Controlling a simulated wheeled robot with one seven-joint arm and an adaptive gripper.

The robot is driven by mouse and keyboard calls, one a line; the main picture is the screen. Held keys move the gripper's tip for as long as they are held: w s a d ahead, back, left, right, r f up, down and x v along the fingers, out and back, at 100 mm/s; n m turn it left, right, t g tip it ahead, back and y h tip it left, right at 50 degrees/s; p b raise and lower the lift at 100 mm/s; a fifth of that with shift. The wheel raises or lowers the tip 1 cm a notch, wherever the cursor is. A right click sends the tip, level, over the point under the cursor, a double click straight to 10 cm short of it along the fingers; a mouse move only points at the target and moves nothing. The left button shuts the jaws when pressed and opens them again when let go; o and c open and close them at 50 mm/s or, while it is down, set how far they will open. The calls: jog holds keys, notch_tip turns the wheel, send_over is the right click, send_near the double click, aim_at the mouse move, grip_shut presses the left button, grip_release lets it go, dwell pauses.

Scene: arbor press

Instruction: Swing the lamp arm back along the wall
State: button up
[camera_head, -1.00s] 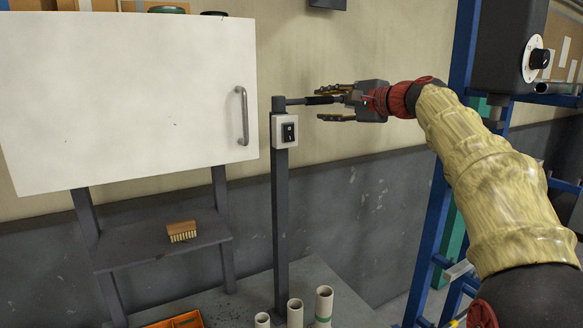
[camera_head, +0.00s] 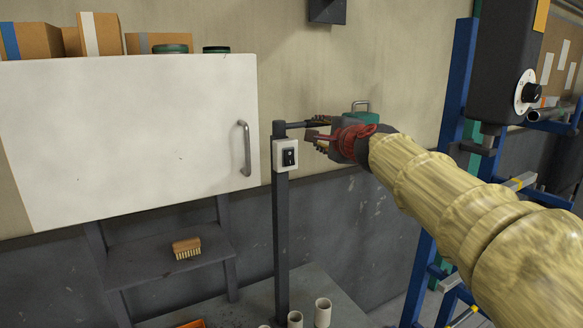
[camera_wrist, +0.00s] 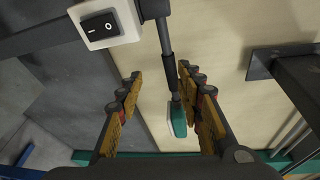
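The lamp arm (camera_head: 303,125) is a thin dark bar running right from the top of a grey post (camera_head: 281,220). In the wrist view the lamp arm (camera_wrist: 168,60) has a thicker dark sleeve and leads to a green and white lamp head (camera_wrist: 178,118). A green part with a handle (camera_head: 362,113), apparently the lamp head, shows behind my gripper (camera_head: 318,134). My gripper is open. In the wrist view the lamp arm appears between its yellow-padded fingers (camera_wrist: 160,88), closer to the right finger. I cannot tell whether they touch.
A white switch box (camera_head: 286,155) sits on the post just left of my fingers. A white cabinet (camera_head: 130,140) with a handle is at left. A blue rack (camera_head: 455,130) and a dark box with a dial (camera_head: 500,65) stand at right. Pale tubes (camera_head: 323,312) stand below.

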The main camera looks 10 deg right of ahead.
jog(key=s+a+r+m+g+h+p, duration=0.1)
jog(key=s+a+m+h+p, duration=0.7)
jog(key=p, duration=1.3)
jog(key=s+a+f+n+y+b, duration=0.2)
jog(key=s+f+n+y+b, duration=0.4)
jog(key=n, duration=0.7)
jog(key=shift+a+f+y+b, duration=0.15)
jog(key=shift+f+y+b, duration=0.75)
jog(key=shift+y+b, duration=0.35)
